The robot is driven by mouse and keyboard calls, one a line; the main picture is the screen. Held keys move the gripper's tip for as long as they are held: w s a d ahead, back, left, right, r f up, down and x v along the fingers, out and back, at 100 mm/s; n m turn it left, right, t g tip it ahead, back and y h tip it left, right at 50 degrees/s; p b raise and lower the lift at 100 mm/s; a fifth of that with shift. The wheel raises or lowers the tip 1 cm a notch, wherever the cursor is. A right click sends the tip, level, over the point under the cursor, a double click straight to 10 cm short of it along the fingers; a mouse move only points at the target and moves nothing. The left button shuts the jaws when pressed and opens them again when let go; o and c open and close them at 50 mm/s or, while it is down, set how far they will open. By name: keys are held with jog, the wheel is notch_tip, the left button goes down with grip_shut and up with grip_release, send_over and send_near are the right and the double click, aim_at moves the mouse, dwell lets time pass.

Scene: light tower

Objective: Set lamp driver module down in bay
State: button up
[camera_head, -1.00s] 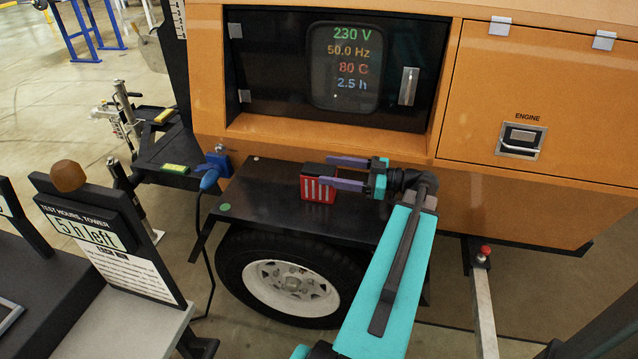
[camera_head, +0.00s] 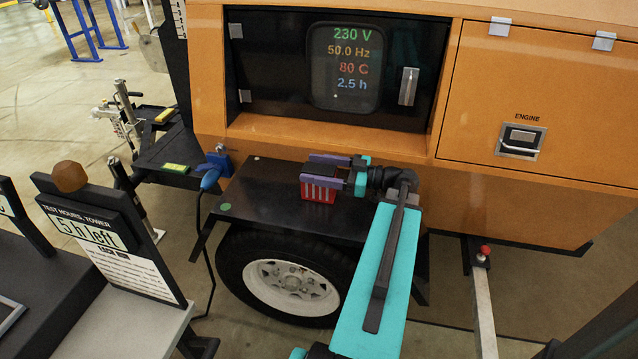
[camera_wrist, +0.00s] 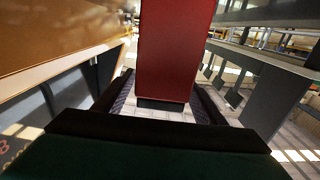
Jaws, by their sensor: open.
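The lamp driver module, a red block with white stripes on its front (camera_head: 320,192), sits on the black fender shelf (camera_head: 265,208) above the wheel. My gripper (camera_head: 307,168) reaches in from the right, with its purple fingers on either side of the module. The jaws are open, not clamped on it. In the wrist view the red module (camera_wrist: 175,50) stands between the two dark fingers, close to the palm. I cannot tell which opening is the bay; a recessed black panel with a display (camera_head: 345,65) sits in the orange housing above the shelf.
A blue plug with a cable (camera_head: 210,178) is at the shelf's left end. The orange engine door (camera_head: 540,90) is shut at right. A sign reading "5 h left" (camera_head: 90,235) stands at left. The shelf left of the module is mostly clear.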

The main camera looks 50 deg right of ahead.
jog(key=shift+x, duration=1.45)
grip_shut()
